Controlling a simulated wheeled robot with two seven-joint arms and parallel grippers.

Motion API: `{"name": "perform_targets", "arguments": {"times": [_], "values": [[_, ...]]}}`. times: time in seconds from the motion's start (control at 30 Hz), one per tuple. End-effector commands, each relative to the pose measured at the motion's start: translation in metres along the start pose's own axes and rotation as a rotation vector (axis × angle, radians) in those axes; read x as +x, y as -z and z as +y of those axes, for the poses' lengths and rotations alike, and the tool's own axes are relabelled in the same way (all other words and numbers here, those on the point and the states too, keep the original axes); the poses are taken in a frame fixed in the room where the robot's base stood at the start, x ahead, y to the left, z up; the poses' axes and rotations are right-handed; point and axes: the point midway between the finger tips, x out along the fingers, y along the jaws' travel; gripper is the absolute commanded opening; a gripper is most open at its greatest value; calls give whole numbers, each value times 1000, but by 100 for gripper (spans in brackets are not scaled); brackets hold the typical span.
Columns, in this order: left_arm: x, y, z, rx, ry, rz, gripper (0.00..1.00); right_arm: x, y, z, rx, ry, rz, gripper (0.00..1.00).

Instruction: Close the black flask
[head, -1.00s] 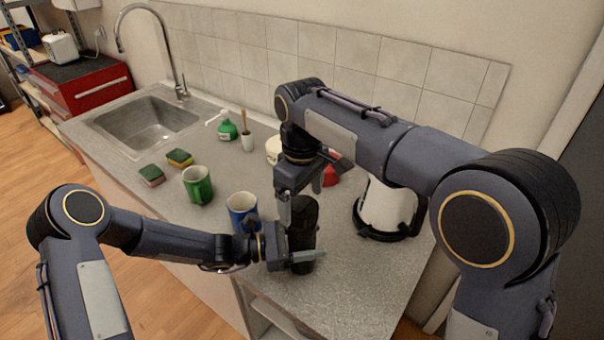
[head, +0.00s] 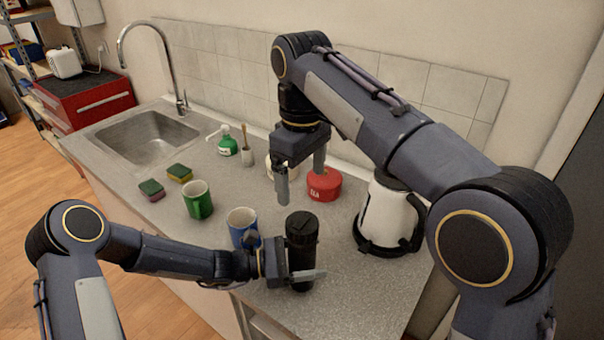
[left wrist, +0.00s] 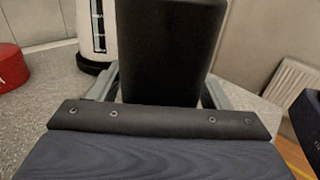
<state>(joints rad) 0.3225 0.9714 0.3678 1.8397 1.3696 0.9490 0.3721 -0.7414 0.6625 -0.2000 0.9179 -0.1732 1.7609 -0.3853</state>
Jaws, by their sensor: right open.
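The black flask (head: 302,238) stands upright on the grey counter near its front edge. Its top looks covered by a black lid (head: 302,224), seated on the body as far as I can see. My left gripper (head: 304,278) is shut around the lower part of the flask. In the left wrist view the flask's dark body (left wrist: 170,50) fills the space between the two fingers. My right gripper (head: 301,184) is open and empty, above and behind the flask, apart from it.
A blue mug (head: 243,228) stands just left of the flask, with a green mug (head: 197,200) farther left. A red canister (head: 324,185) is behind, and a white kettle (head: 385,215) is to the right. Sponges, a soap bottle and the sink lie left.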

Motion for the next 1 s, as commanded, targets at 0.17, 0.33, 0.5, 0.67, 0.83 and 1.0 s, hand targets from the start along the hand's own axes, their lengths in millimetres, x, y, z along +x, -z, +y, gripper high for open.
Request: {"name": "perform_targets", "arguments": {"times": [0.17,0.33,0.5,0.67,0.83,1.0], "values": [[0,0,0,0,0,0,81,0,0,0,0,0,0,87],[-1,0,0,0,-1,0,81,1,0,0,0,0,0,87],[-19,2,1,1,-4,2,81,7,0,0,0,0,0,87],[-47,2,1,3,-4,1,81,15,0,0,0,0,0,87],[-70,2,1,1,-3,1,81,19,0,0,0,0,0,87],[-78,0,0,0,0,0,81,20,0,0,0,0,0,87]]}}
